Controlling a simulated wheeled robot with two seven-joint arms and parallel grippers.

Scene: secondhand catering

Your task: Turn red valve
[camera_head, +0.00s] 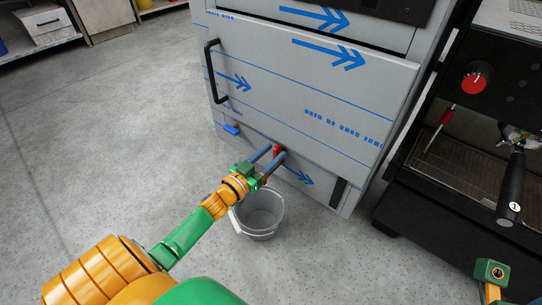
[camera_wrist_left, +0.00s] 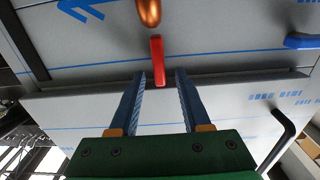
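The red valve (camera_head: 277,150) is a small red lever low on the front of the grey cabinet. In the left wrist view the red valve (camera_wrist_left: 157,58) hangs below a copper-coloured rounded part (camera_wrist_left: 149,12). My left gripper (camera_head: 271,156) reaches to it. In the left wrist view the blue fingers of my left gripper (camera_wrist_left: 160,74) are apart, one on each side of the lever's lower end. Gaps show on both sides, so the fingers do not appear to touch it. Only a green and orange part of my right arm shows at the lower right; its fingers are not visible.
A grey bucket (camera_head: 262,214) stands on the floor below the valve. A blue lever (camera_head: 232,129) sits left of the valve, and a black handle (camera_head: 212,72) higher up. A black coffee machine (camera_head: 470,120) stands at the right. The floor at the left is clear.

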